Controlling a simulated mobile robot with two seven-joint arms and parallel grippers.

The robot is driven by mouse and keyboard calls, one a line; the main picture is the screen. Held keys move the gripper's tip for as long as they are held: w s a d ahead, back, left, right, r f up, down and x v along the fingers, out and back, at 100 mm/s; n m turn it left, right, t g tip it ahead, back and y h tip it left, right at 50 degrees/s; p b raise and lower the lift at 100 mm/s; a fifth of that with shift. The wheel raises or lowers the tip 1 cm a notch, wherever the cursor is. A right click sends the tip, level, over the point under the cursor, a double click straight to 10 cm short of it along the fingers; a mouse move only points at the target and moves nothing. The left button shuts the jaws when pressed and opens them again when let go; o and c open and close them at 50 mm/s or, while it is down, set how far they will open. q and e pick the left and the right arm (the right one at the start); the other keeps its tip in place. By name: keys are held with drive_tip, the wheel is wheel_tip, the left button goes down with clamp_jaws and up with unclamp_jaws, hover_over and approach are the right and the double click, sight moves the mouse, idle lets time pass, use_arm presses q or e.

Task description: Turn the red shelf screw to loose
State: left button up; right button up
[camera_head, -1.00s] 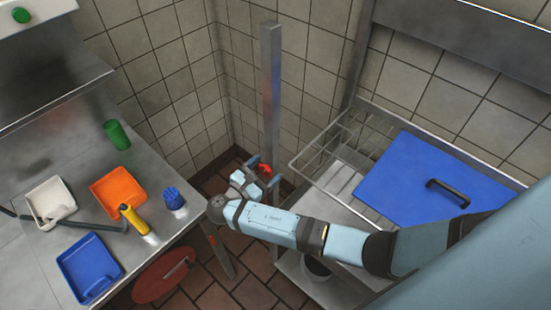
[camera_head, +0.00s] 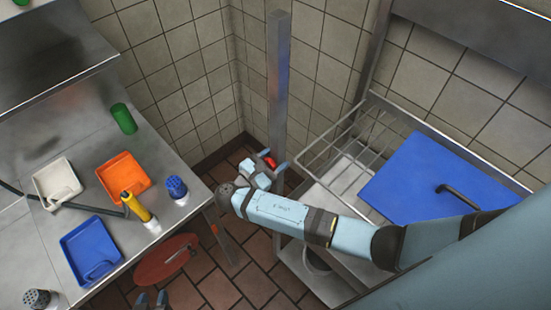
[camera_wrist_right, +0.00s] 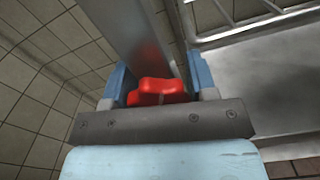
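The red shelf screw (camera_head: 268,160) sits low on the upright metal post (camera_head: 278,90) at the back corner. In the right wrist view the red screw (camera_wrist_right: 158,90) lies between the two blue fingers, close to the palm. My right gripper (camera_head: 266,166) is around the screw with its fingers apart; firm contact on both sides does not show. Part of the screw is hidden by the palm in the wrist view. My left gripper (camera_head: 151,299) shows only its fingertips at the bottom edge, apart and empty.
A red round lid (camera_head: 160,265) is below the table edge.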

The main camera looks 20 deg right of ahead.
drive_tip(key=c, duration=0.4)
drive_tip(key=shift+n, duration=2.1)
drive_tip(key=o, duration=0.9)
drive_tip(key=shift+d, duration=0.1)
